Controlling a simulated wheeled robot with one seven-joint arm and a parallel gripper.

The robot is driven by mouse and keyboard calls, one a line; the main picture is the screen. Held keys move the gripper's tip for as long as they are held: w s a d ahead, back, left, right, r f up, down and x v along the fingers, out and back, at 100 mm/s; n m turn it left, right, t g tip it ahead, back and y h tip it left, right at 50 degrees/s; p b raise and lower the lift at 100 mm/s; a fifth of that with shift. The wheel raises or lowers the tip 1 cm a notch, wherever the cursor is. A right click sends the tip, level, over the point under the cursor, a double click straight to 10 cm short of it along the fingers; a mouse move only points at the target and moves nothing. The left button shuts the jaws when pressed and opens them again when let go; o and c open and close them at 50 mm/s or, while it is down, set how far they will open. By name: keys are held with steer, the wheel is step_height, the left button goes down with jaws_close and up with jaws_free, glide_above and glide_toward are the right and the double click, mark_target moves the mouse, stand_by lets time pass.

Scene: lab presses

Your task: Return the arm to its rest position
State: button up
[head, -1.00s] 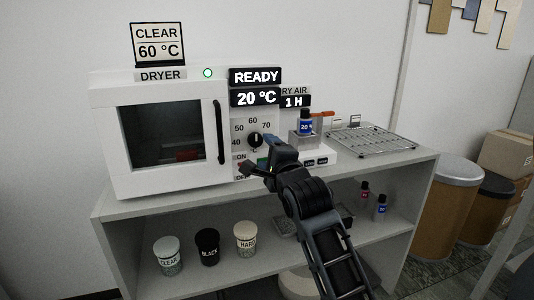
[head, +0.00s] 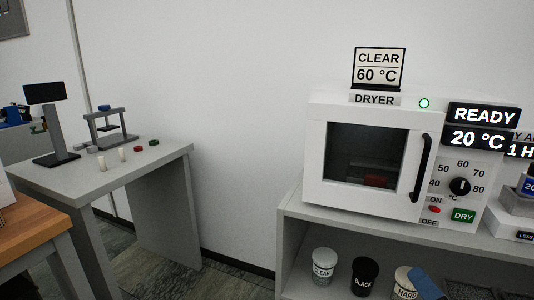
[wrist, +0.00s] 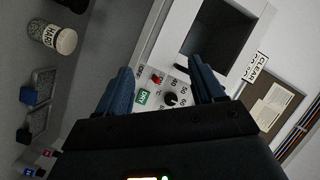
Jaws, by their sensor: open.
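My gripper (wrist: 164,88) is open and empty in the wrist view, its two blue fingers spread apart. The dryer's knob (wrist: 171,99), red switch (wrist: 156,78) and green DRY button (wrist: 143,97) show between and beyond them; no contact is visible. In the head view only a blue part of my arm's end shows at the bottom right, in front of the HARD cup (head: 404,283). The white dryer (head: 312,150) stands on the shelf unit with its door shut. Its displays read READY and 20 °C, and a green light is lit.
A CLEAR 60 °C sign (head: 379,69) stands on the dryer. The CLEAR cup (head: 324,266) and BLACK cup (head: 364,276) are on the lower shelf (head: 294,281). A grey table (head: 100,176) with a small press (head: 107,125) is at left. Floor between table and shelf is clear.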

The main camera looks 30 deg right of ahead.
steer(key=s+a+n+y+p, duration=0.2)
steer(key=s+a+n+y, duration=0.5)
steer(key=s+a+n, duration=0.9)
steer(key=s+a, duration=0.3)
steer(key=shift+s+a+n+y, duration=0.3)
steer(key=shift+s+a+y, duration=0.1)
